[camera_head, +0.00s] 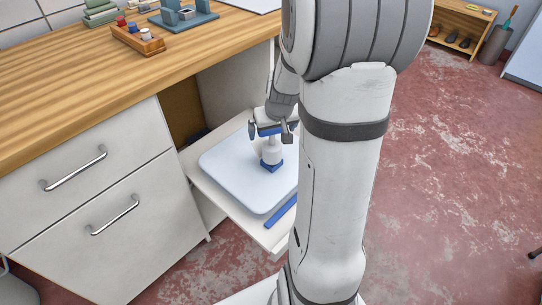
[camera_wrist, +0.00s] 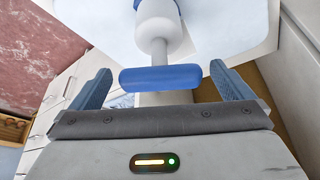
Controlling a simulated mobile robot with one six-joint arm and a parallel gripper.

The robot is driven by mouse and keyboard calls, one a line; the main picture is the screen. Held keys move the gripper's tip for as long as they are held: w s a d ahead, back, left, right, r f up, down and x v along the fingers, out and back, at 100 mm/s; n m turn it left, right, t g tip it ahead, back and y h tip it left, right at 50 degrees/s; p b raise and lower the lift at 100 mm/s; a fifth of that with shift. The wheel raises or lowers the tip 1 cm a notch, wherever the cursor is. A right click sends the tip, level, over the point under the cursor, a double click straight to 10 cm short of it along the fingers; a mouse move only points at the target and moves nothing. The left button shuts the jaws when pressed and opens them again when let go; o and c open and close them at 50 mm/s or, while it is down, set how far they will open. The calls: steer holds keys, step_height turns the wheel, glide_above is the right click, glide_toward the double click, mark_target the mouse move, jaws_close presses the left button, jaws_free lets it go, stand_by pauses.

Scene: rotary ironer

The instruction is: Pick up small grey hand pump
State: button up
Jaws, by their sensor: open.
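The small hand pump (camera_head: 271,156) stands upright on a pale padded board in the head view. It has a pale grey-white body, a blue base and a blue crossbar handle. In the wrist view its body (camera_wrist: 158,32) rises at the top centre, and the blue handle (camera_wrist: 160,78) lies across the space between my fingers. My gripper (camera_head: 270,131) is open above the pump at handle height. The wrist view shows my gripper (camera_wrist: 160,86) with gaps on both sides of the handle. My arm hides part of the board's right side.
The pale board (camera_head: 228,172) lies on a pulled-out shelf (camera_head: 206,187) beside white drawers (camera_head: 85,190). A blue strip (camera_head: 281,211) lies along the shelf's front edge. The wooden worktop (camera_head: 150,75) overhangs at the left, carrying a wooden tray (camera_head: 138,40). Red floor is open at right.

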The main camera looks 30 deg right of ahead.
steer(key=shift+w+f, duration=0.25)
steer(key=shift+f, duration=0.35)
steer(key=shift+r, duration=0.1)
steer(key=shift+c, duration=0.3)
steer(key=c, duration=1.4)
steer(key=shift+r, duration=0.1)
steer(key=shift+c, duration=0.5)
